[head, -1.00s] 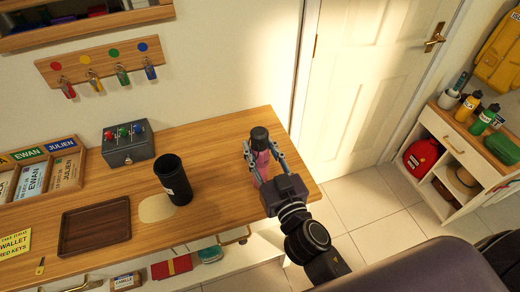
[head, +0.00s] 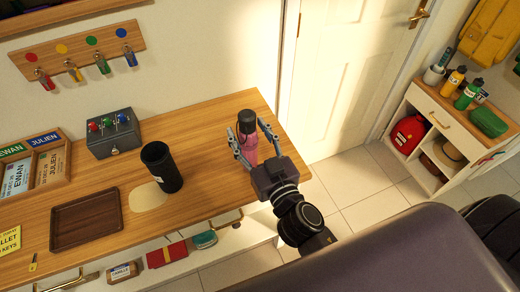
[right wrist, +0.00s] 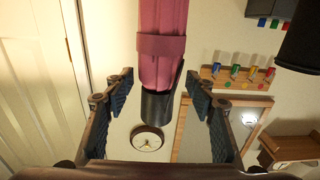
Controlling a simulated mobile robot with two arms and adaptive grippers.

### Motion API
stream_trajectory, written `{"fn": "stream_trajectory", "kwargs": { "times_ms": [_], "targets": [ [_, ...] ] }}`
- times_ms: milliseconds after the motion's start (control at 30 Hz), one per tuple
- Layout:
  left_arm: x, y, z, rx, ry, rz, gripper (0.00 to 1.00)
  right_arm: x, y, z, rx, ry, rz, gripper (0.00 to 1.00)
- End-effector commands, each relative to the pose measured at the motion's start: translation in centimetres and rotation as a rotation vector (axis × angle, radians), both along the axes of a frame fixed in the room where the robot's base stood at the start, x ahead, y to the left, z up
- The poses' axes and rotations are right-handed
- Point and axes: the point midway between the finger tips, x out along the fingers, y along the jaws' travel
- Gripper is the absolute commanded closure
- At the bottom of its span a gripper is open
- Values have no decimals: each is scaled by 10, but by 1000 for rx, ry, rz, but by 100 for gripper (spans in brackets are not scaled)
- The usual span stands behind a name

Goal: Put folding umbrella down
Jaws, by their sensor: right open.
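The folding umbrella (head: 249,151), pink with a black end, stands upright at the right end of the wooden shelf top (head: 222,190). Its lower end is partly hidden by my gripper. My right gripper (head: 247,131) is open, with a finger on either side of the umbrella. In the right wrist view, the umbrella's pink body and strap (right wrist: 162,45) appear upside down between the spread fingers (right wrist: 158,78), with gaps on both sides. My left gripper is not in view.
A black cylindrical holder (head: 162,168) stands left of the umbrella, by a pale round patch (head: 147,197). A dark tray (head: 85,218) and a grey switch box (head: 113,134) are farther left. Bare wood lies between holder and umbrella. A white door (head: 340,75) is at the right.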

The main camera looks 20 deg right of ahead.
Motion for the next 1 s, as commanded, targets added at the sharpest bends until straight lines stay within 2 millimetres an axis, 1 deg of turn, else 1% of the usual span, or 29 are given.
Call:
{"fn": "stream_trajectory", "kwargs": {
  "times_ms": [33, 300, 500, 600, 733, 1000],
  "targets": [
    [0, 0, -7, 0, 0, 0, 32, -9, -1, -5, 3, 4, -1, 49],
    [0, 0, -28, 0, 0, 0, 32, -58, -4, -7, 3, 5, -3, 49],
    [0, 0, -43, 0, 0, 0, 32, -88, -6, -6, 3, 5, -3, 49],
    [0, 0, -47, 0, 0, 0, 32, -99, -6, -5, 2, 4, -2, 49],
    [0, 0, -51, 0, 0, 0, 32, -108, -7, -3, 2, 3, -2, 49],
    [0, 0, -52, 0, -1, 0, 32, -112, -7, -1, -1, 0, -2, 49]
  ]
}}
